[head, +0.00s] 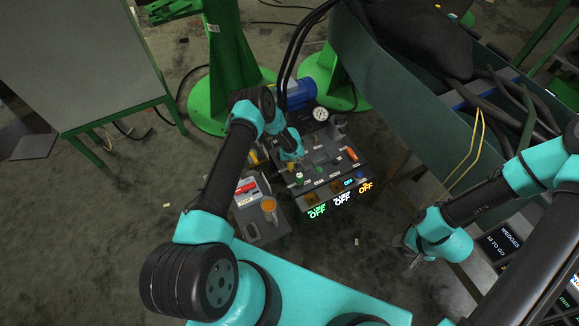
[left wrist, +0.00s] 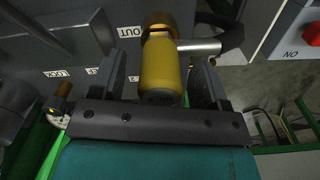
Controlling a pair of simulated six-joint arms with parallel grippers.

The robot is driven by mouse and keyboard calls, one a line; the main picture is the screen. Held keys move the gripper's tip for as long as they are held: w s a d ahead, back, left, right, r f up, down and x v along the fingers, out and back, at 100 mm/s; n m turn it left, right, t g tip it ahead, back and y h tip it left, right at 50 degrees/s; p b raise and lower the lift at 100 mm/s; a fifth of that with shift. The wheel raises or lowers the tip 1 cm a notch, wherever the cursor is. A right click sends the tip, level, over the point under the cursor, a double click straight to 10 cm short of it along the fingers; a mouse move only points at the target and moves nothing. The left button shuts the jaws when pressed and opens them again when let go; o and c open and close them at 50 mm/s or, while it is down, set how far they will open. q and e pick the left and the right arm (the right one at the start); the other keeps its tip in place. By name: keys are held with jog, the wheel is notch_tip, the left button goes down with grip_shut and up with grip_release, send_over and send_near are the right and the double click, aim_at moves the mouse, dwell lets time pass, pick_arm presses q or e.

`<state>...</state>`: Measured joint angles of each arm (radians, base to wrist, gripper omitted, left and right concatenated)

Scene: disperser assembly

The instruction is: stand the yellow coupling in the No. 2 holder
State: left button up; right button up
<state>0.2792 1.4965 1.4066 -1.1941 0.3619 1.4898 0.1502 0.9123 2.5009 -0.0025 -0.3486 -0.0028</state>
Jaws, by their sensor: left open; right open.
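A yellow cylindrical piece (left wrist: 159,68), which looks like the yellow coupling, shows in the left wrist view with a brass-coloured end and a grey metal rod beside it. It lies between the spread fingers of my left gripper (left wrist: 156,78), which is open. I cannot tell whether either finger touches it. In the head view my left gripper (head: 291,156) is over the back left of the dark console, and its fingertips are hard to see. My right gripper (head: 414,263) is open and empty, low over the floor at the right. I cannot make out which holder is No. 2.
The dark console (head: 325,177) has small coloured parts on top and lit OFF signs in front. A gauge (head: 320,114) and blue motor (head: 296,95) stand behind it. A green trough (head: 430,125) stands right.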

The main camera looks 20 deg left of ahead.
pick_arm(q)
jog(key=shift+f, duration=0.65)
jog(key=shift+c, duration=0.3)
grip_shut()
